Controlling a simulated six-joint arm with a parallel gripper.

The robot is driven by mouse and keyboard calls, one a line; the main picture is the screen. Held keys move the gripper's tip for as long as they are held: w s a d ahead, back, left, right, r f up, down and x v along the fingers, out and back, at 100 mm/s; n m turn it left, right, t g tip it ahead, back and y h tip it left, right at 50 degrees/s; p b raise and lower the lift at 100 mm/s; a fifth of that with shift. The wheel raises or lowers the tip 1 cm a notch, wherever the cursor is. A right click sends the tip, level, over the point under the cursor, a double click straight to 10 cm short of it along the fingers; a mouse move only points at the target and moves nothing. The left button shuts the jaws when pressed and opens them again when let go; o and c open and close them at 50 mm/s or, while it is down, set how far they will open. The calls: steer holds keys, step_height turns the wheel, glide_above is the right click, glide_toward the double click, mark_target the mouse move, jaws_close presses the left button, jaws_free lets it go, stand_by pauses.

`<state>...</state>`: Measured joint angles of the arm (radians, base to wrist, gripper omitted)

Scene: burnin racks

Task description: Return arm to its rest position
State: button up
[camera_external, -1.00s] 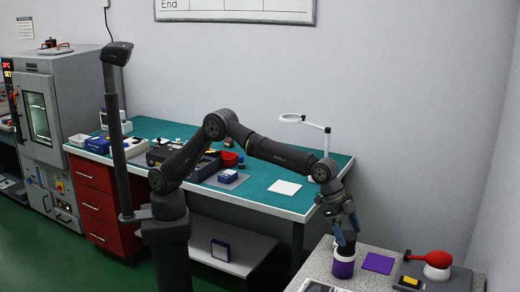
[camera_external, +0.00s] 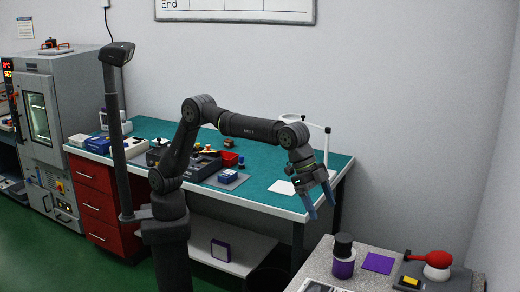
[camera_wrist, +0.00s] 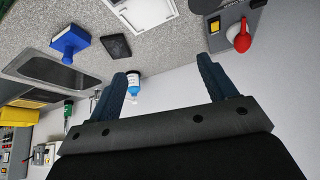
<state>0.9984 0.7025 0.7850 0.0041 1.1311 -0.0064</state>
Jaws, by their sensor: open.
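My gripper (camera_external: 322,207) is open and empty in the external view. It hangs in the air just off the front right corner of the green-topped bench (camera_external: 262,197), fingers pointing down and slightly apart. It stands up and left of a purple and white container (camera_external: 343,268) with a black cylindrical top (camera_external: 343,245) on the speckled grey table, and does not touch it. In the wrist view both blue fingers (camera_wrist: 162,68) are spread with nothing held between them. A small bottle with a blue part (camera_wrist: 133,86) shows beyond the left finger.
The speckled table (camera_external: 322,262) also holds a purple square (camera_external: 378,263) and a grey fixture with a red bulb-shaped part (camera_external: 428,258). A white ring on a post (camera_external: 327,145) stands behind my wrist. Several boxes and trays crowd the bench's middle.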

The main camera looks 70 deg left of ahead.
step_height(320, 180, up, 5)
steer(key=w+a+n+t+y, duration=0.1)
steer(key=w+a+n, duration=0.3)
steer(key=w+a, duration=1.1)
steer(key=w, duration=0.4)
steer(key=shift+t+y, duration=0.3)
steer(key=shift+t, duration=0.1)
steer(key=shift+w, duration=0.1)
